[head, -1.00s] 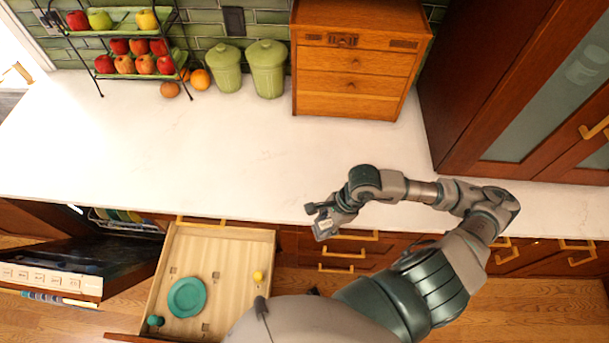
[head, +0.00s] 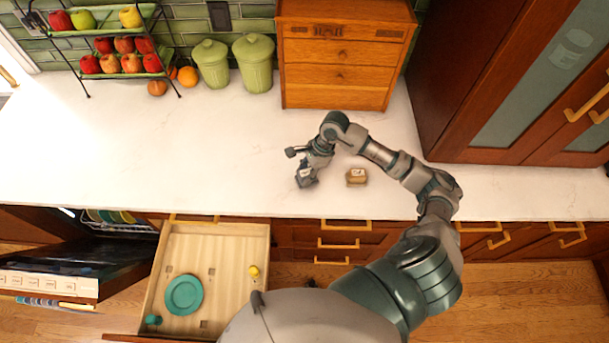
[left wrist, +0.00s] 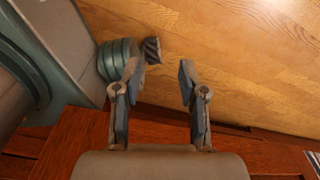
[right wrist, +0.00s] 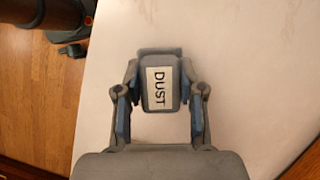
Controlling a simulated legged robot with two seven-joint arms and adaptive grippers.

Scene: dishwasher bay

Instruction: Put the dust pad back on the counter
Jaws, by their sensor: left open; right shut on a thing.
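The dust pad (right wrist: 160,85) is a grey block with a white "DUST" label. In the right wrist view it sits between the fingertips of my right gripper (right wrist: 160,92), which is shut on it. In the head view the pad (head: 306,180) hangs from my right gripper (head: 304,168) over the front part of the white counter (head: 150,140). I cannot tell whether the pad touches the counter. My left gripper (left wrist: 160,75) is open and empty above the wooden floor, seen only in the left wrist view.
A small brown labelled block (head: 356,177) lies on the counter right of the pad. A wooden drawer box (head: 345,70), green canisters (head: 254,62) and a fruit rack (head: 100,45) stand at the back. An open drawer (head: 225,250) holds a teal plate (head: 184,295). The counter's left-middle is clear.

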